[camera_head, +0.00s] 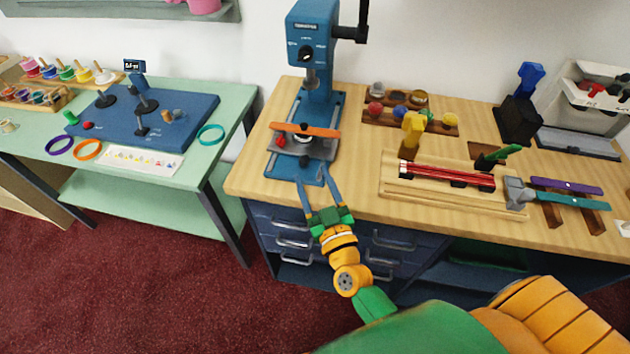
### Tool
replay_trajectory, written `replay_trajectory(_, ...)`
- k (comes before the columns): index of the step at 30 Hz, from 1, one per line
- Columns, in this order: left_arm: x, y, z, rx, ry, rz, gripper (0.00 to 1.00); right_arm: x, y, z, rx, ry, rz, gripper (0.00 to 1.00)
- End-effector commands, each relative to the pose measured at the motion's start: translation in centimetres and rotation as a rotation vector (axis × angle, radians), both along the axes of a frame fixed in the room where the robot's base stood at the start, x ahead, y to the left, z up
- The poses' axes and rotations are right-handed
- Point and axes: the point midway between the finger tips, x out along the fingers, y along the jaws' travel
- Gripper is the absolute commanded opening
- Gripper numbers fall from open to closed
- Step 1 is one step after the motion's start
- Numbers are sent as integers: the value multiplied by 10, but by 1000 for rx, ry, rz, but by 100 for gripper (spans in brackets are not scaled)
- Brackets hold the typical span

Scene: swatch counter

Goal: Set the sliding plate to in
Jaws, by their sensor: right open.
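The sliding plate (318,149) is a dark grey plate on the blue base of the blue press (316,70). An orange bar (305,130) lies across its back part, and a red knob (280,141) shows at its left. A small pale round piece sits near its middle. My right gripper (312,173) is open, just in front of the plate, with its two fingers reaching over the press base's front end. I cannot tell whether a fingertip touches the plate. My left gripper is not in view.
A wooden rack with coloured knobs (443,127) and a wooden tray with red rods (394,188) stand to the right. A green table (220,104) stands at the left beyond a gap. The wooden counter (247,165) is bare left of the press.

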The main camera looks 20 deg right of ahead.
Motion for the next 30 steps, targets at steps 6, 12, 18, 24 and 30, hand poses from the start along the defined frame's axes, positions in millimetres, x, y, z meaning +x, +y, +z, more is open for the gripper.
replay_trajectory(6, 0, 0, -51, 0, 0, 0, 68, 3, 17, -6, 289, -75, -269, 61)
replay_trajectory(12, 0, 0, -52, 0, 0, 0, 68, 13, 20, -19, 332, 23, -333, 61)
replay_trajectory(18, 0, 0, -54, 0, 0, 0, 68, 50, 3, -19, 331, 23, -332, 61)
replay_trajectory(24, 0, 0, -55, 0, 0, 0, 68, 65, -3, -19, 333, 24, -332, 61)
replay_trajectory(30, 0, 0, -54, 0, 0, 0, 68, 65, -3, -19, 333, 25, -332, 56)
